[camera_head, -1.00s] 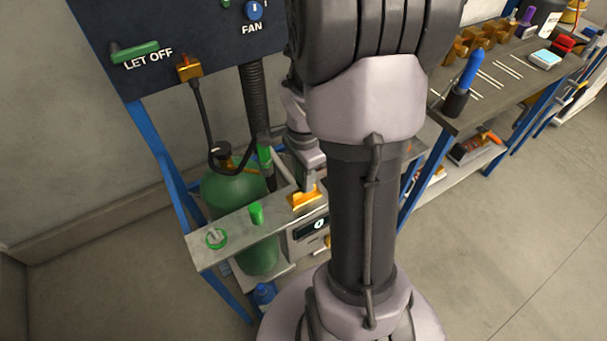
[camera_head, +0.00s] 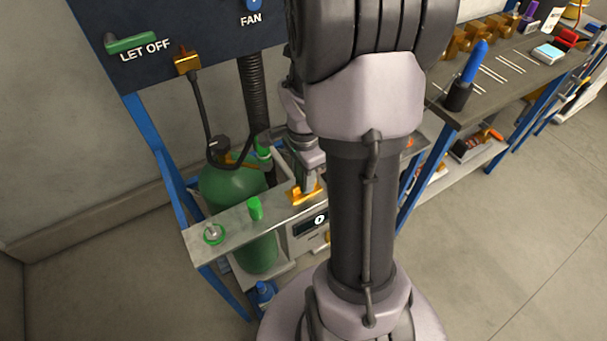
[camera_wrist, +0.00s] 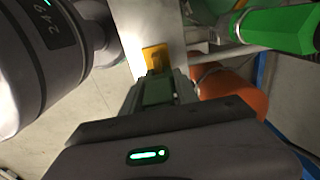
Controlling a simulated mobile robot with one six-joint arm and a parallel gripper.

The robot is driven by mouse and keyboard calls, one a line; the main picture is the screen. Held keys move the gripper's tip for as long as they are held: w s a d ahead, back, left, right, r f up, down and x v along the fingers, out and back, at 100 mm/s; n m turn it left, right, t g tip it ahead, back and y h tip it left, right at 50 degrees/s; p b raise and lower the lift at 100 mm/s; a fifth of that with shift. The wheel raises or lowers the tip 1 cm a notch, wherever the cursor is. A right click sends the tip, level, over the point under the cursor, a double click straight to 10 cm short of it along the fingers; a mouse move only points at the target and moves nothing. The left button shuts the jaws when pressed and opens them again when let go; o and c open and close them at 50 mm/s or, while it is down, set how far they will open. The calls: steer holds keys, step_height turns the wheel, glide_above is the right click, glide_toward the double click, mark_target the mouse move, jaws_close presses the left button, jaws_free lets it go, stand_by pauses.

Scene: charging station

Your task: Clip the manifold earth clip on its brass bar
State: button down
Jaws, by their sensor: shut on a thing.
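My gripper (camera_wrist: 158,95) points down at the metal shelf, with its jaws shut on a dull green piece (camera_wrist: 158,91), which looks like the earth clip. The jaws hide most of it. A brass piece (camera_wrist: 154,56), which looks like the brass bar, stands on the shelf right at the fingertips. In the head view the brass piece (camera_head: 303,194) shows just under my gripper (camera_head: 308,182). Whether the clip is around the bar or only against it cannot be told.
The shelf (camera_head: 230,222) carries a green cylinder (camera_head: 255,208) and a green ring (camera_head: 214,234) to the left. A green gas bottle (camera_head: 225,187) stands behind. A dark panel (camera_head: 170,25) is above. A tool bench (camera_head: 515,75) is at right.

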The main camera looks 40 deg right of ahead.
steer(key=shift+f+b, duration=0.3)
steer(key=shift+f, duration=0.2)
steer(key=c, duration=0.9)
jaws_free()
steer(key=shift+o, duration=0.2)
step_height(320, 180, up, 17)
steer(key=p, duration=0.8)
steer(key=shift+r, duration=0.2)
steer(key=s+a+r+n+t, duration=0.2)
steer(key=a+n, duration=0.3)
steer(key=a, duration=0.3)
steer(key=s+a+r+n+t+y, duration=0.1)
steer(key=s+a+r+n+t, duration=0.1)
steer(key=a+r+n, duration=0.3)
steer(key=s+a+r+n+t+y, duration=0.1)
steer(key=s+a+r+n, duration=0.2)
steer(key=a+n, duration=0.3)
steer(key=a+r, duration=0.1)
steer(key=a, duration=0.4)
steer(key=shift+n+t, duration=0.3)
steer(key=shift+t, duration=0.1)
